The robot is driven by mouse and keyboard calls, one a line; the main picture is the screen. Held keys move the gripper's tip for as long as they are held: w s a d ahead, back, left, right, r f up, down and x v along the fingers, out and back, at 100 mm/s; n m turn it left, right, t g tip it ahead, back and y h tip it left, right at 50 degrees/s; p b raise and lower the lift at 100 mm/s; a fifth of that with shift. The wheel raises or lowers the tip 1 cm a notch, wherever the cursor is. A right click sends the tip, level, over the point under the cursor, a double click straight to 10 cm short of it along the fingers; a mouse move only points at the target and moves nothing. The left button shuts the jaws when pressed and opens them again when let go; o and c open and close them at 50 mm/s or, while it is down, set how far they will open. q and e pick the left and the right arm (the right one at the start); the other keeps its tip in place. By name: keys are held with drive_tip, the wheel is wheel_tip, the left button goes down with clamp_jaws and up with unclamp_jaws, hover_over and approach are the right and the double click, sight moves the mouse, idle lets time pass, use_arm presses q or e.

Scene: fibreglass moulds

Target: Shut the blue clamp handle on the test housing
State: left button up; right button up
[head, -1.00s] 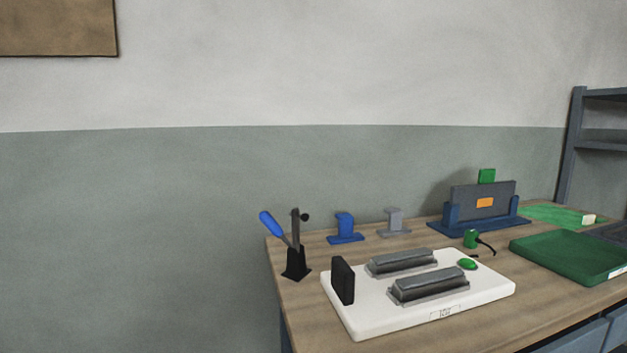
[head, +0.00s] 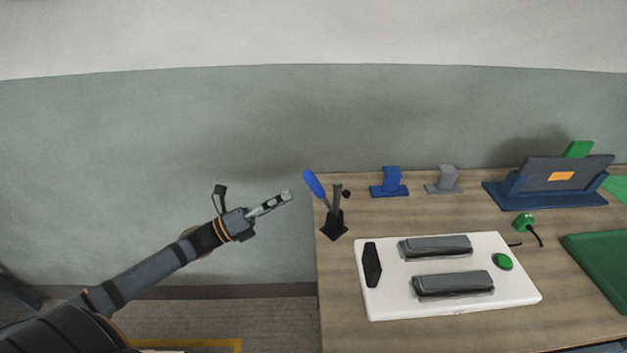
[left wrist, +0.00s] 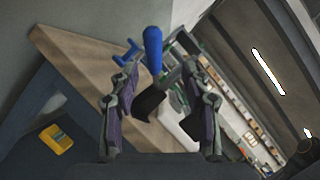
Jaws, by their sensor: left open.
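The blue clamp handle (head: 314,184) sticks up and leans left from a black clamp base (head: 334,226) at the left end of the table. A grey upright arm with a black knob stands beside it. My left gripper (head: 284,198) is open and empty, just left of the handle and apart from it. In the left wrist view, the blue handle (left wrist: 153,48) shows beyond and between the two spread fingers (left wrist: 164,92). The white test housing plate (head: 455,306) lies right of the clamp, with two grey blocks, a black upright piece and a green button. My right gripper is not in view.
A blue stand (head: 389,183) and a grey stand (head: 443,181) are behind the plate. A blue cradle (head: 545,194) holds a dark panel farther right. A green tray (head: 600,262) is at the right. Space left of the table is free.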

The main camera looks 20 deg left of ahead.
sight(309, 185)
use_arm(q)
drive_tip(key=x, duration=0.2)
drive_tip(key=b+x, duration=0.1)
drive_tip(key=x, duration=0.5)
drive_tip(key=shift+w+a+f, duration=0.15)
drive_tip(key=shift+w+f, duration=0.1)
drive_tip(key=shift+w, duration=0.05)
drive_tip(key=shift+w+d+f, duration=0.1)
drive_tip(key=shift+w+d, duration=0.1)
drive_tip(key=shift+w, duration=0.15)
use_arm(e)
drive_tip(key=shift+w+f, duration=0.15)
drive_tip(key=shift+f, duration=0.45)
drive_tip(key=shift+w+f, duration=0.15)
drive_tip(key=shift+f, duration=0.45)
use_arm(q)
drive_tip(key=shift+s, duration=0.1)
drive_tip(key=shift+c, duration=0.5)
clamp_jaws()
